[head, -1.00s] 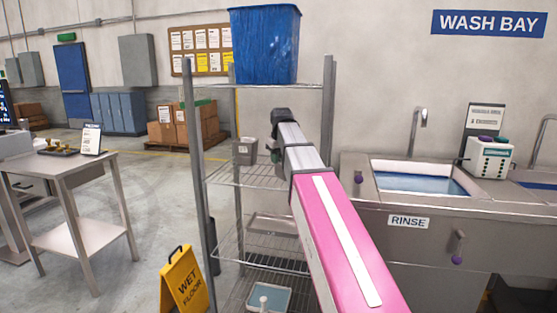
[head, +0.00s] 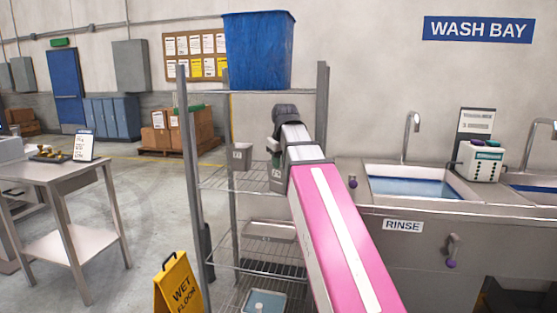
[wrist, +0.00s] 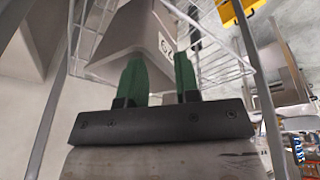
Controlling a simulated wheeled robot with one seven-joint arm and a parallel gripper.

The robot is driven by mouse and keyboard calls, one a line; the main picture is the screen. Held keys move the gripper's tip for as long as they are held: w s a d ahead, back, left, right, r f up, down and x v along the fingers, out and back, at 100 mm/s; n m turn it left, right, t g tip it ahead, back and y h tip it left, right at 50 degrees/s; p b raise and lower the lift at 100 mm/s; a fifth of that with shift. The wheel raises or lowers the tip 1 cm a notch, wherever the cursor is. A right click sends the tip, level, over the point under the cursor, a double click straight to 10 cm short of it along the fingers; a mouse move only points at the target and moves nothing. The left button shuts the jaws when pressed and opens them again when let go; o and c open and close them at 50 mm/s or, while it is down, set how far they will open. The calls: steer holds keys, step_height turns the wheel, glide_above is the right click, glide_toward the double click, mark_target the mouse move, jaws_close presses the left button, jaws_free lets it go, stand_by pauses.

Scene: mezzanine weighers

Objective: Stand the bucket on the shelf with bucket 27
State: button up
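My gripper (head: 274,155) has green fingers and is at the wire rack (head: 188,175), above its middle shelf. In the wrist view the fingers (wrist: 162,85) are close together, overlapping the edge of a grey tapered bucket (wrist: 140,38) with a white label; they appear shut on it. In the head view a small part of this bucket (head: 277,176) shows below the gripper; my arm hides the rest. Another small grey labelled bucket (head: 240,157) stands on the middle shelf, left of the gripper. The label numbers are too small to read.
A large blue bin (head: 258,50) stands on the rack's top. Trays (head: 268,231) lie lower down. A yellow wet-floor sign (head: 178,285) stands at the front left. A steel table (head: 50,172) is left, the rinse sink (head: 415,213) right.

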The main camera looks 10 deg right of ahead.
steer(key=shift+s, duration=0.2)
steer(key=o, duration=1.3)
steer(key=v, duration=1)
steer(key=shift+s+r, duration=0.1)
steer(key=shift+r, duration=0.25)
